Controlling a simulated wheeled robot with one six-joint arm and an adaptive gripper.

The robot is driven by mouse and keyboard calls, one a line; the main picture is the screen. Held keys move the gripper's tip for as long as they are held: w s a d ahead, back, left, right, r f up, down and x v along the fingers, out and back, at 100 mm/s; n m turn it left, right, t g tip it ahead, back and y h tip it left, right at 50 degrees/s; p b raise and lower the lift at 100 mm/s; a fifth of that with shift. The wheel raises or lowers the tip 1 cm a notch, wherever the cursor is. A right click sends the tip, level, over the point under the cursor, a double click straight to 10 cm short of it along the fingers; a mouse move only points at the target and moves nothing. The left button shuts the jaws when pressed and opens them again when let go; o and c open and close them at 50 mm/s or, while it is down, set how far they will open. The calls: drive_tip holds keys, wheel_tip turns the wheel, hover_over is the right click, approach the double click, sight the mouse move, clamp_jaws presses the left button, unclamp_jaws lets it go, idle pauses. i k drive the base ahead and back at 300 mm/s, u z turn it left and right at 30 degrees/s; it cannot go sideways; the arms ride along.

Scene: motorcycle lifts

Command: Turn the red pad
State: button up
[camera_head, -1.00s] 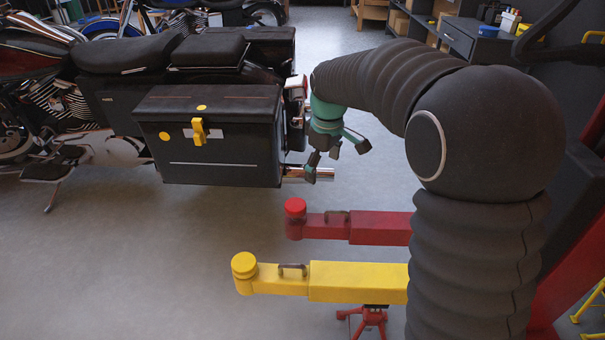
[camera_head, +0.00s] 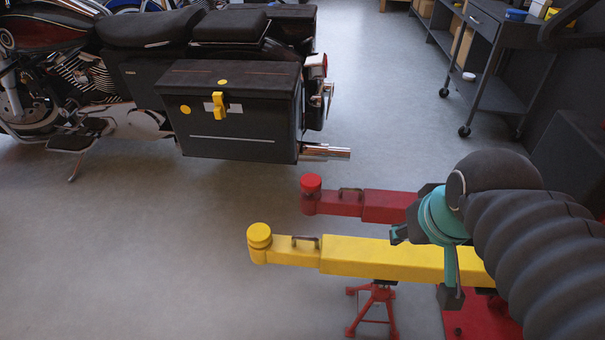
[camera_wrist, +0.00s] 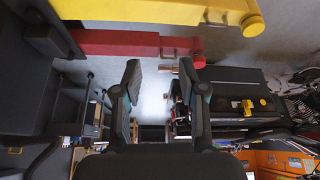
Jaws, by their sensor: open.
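The red pad (camera_head: 311,183) is a round cap on the left end of the red lift arm (camera_head: 385,206). It stands upright, behind the yellow lift arm (camera_head: 385,260). In the wrist view, the red arm (camera_wrist: 120,43) shows at the upper left, with its pad end (camera_wrist: 196,48) beyond my fingers. My gripper (camera_head: 425,265) is to the right of the red pad, over the right part of the lift arms, well apart from the pad. In the wrist view, my gripper (camera_wrist: 158,75) has its fingers spread with nothing between them.
A yellow pad (camera_head: 259,235) tops the end of the yellow arm. A motorcycle with a black side case (camera_head: 230,115) stands behind. A red jack stand (camera_head: 374,305) is below the yellow arm. A dark cart (camera_head: 490,70) stands back right. The floor left of the pads is clear.

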sight(310, 183)
drive_tip(key=u, duration=0.5)
drive_tip(key=k, duration=1.25)
drive_tip(key=u, duration=1.2)
drive_tip(key=i, duration=1.65)
drive_tip(key=z, duration=0.75)
drive_tip(key=i, duration=0.75)
drive_tip(key=z, duration=0.65)
